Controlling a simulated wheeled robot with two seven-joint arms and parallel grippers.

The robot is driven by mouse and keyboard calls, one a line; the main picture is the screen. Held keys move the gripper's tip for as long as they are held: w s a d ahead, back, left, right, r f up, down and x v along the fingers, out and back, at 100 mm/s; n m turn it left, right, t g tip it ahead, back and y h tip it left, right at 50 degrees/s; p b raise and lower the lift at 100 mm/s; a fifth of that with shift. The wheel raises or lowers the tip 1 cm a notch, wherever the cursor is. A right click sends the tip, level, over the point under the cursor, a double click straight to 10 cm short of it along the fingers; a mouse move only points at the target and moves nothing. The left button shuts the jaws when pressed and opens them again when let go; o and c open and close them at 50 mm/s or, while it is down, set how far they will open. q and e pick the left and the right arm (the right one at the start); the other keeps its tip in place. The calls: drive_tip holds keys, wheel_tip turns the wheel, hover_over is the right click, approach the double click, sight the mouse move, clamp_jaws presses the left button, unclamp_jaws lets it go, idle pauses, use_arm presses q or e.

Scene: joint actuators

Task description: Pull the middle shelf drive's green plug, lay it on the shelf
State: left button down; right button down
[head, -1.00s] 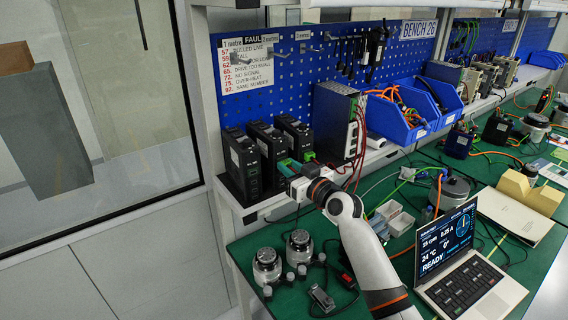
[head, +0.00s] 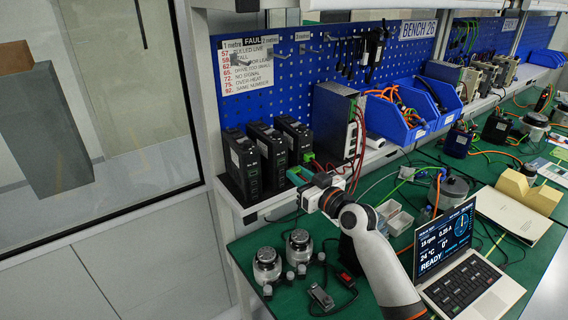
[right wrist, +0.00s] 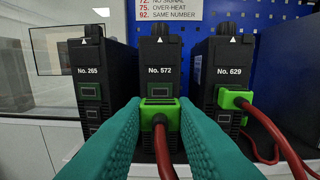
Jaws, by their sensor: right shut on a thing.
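Three black shelf drives stand side by side on the shelf. The middle drive (head: 268,154), marked No. 572, also shows in the right wrist view (right wrist: 160,58). My right gripper (head: 298,176) is shut on the green plug (right wrist: 160,108), which has a thick red cable (right wrist: 161,145). The fingertips are drawn back in front of the middle drive, and the plug appears to be out of it. The plug's far end is hidden by its own body. My left gripper is not in view.
The left drive (right wrist: 97,85) is No. 265; the right drive (right wrist: 229,62), No. 629, has its own green plug (right wrist: 236,99) seated. A power unit (head: 336,125) with red wires stands right of them. The white shelf edge (head: 268,206) is narrow. A laptop (head: 462,265) sits on the bench.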

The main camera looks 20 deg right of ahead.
drive_tip(key=shift+v, duration=0.85)
drive_tip(key=shift+r+p, duration=0.3)
drive_tip(key=shift+p, duration=0.05)
drive_tip(key=m+t+h+b, duration=0.1)
drive_tip(key=m+h+b, duration=0.15)
drive_tip(key=b, duration=0.95)
hover_over(335, 167)
drive_tip(key=d+v, duration=0.1)
drive_tip(key=v, duration=0.8)
drive_tip(key=f, duration=0.1)
drive_tip(key=shift+h, duration=0.55)
drive_tip(key=w+a+f+b, duration=0.1)
drive_tip(key=w+f+b, duration=0.1)
drive_tip(key=w+b, duration=0.1)
drive_tip(key=w+a+f+b, duration=0.1)
drive_tip(key=w+f+b, duration=0.1)
drive_tip(key=w+b, duration=0.1)
drive_tip(key=w+a+f+b, duration=0.1)
drive_tip(key=w+f+b, duration=0.2)
drive_tip(key=b, duration=0.2)
drive_tip(key=shift+a, duration=0.1)
drive_tip(key=shift+s+f+b, duration=0.1)
drive_tip(key=shift+f+b, duration=0.25)
drive_tip(key=shift+b, duration=0.05)
drive_tip(key=c, duration=1.1)
unclamp_jaws()
